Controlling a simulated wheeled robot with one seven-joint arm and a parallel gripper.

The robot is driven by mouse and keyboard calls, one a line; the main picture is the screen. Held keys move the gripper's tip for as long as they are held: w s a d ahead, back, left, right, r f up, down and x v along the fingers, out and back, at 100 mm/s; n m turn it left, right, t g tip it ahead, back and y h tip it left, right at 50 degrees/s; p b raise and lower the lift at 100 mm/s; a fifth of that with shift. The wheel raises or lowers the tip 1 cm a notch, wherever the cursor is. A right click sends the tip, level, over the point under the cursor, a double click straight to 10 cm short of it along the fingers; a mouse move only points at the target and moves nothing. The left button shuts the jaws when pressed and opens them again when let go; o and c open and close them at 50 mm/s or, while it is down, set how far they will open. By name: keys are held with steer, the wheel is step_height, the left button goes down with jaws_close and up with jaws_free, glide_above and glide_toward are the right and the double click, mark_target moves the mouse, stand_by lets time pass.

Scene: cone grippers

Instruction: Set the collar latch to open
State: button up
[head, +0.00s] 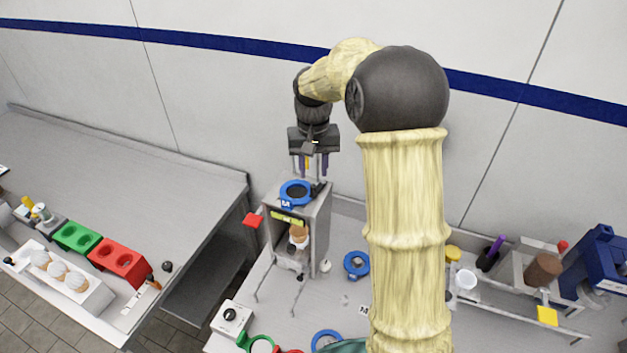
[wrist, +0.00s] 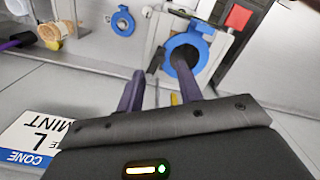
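A blue collar ring (head: 283,193) lies on top of a grey box-like stand and has a dark opening. A small blue tab with a white mark (head: 287,204) is on its near side, and a black part (head: 318,189) sits at its right. I cannot tell which part is the latch or how it is set. The collar also shows in the wrist view (wrist: 203,47), just beyond the fingers. My gripper (head: 310,172) hangs above the stand, pointing down. In the wrist view its two purple fingers (wrist: 158,68) are apart, with nothing held between them.
A rack (head: 520,275) stands at right. A side table (head: 130,165) at left holds red and green blocks. The wall is close behind.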

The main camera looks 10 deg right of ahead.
mark_target(313, 186)
step_height(313, 186, down, 6)
steer(key=shift+w+r+p, duration=0.1)
steer(key=shift+r+p, duration=0.15)
steer(key=shift+p, duration=0.25)
jaws_close()
